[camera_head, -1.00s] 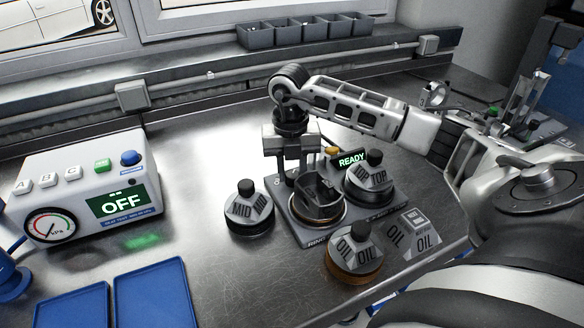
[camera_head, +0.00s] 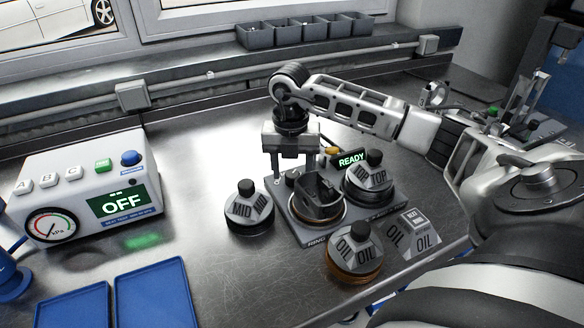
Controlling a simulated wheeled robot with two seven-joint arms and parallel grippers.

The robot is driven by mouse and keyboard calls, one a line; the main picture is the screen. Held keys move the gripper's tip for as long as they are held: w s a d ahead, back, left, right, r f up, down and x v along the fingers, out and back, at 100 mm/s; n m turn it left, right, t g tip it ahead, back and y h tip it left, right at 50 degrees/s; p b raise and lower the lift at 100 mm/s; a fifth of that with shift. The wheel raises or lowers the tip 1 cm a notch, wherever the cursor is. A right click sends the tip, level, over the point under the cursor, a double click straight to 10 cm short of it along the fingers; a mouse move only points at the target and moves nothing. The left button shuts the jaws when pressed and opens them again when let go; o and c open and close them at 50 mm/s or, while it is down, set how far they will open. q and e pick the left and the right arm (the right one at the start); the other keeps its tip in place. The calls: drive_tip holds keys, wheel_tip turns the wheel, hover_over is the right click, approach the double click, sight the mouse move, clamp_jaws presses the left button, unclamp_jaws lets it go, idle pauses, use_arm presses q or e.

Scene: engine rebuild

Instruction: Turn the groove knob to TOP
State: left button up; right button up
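A dark ring station (camera_head: 290,226) stands on the bench with a lit READY display (camera_head: 352,159). A small dark knob (camera_head: 292,179) sits at its back left corner, likely the groove knob; its setting is too small to read. My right gripper (camera_head: 293,170) points down just above this knob, fingers spread apart on either side and nothing visibly held. A dark piston (camera_head: 318,190) sits in the middle of the station. A holder marked TOP (camera_head: 370,178) stands at its right. My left gripper is out of view.
Holders marked MID (camera_head: 249,212) and OIL (camera_head: 354,256) stand close to the station, with an OIL card (camera_head: 415,236) at right. A white box reading OFF (camera_head: 92,192) and blue trays (camera_head: 152,296) are at left. The bench between is clear.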

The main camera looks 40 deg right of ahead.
sight(291, 174)
wheel_tip(291, 174, up, 16)
drive_tip(key=shift+a+p, duration=0.15)
drive_tip(key=shift+p, duration=0.25)
idle(0.3)
drive_tip(key=shift+f, duration=0.15)
idle(0.4)
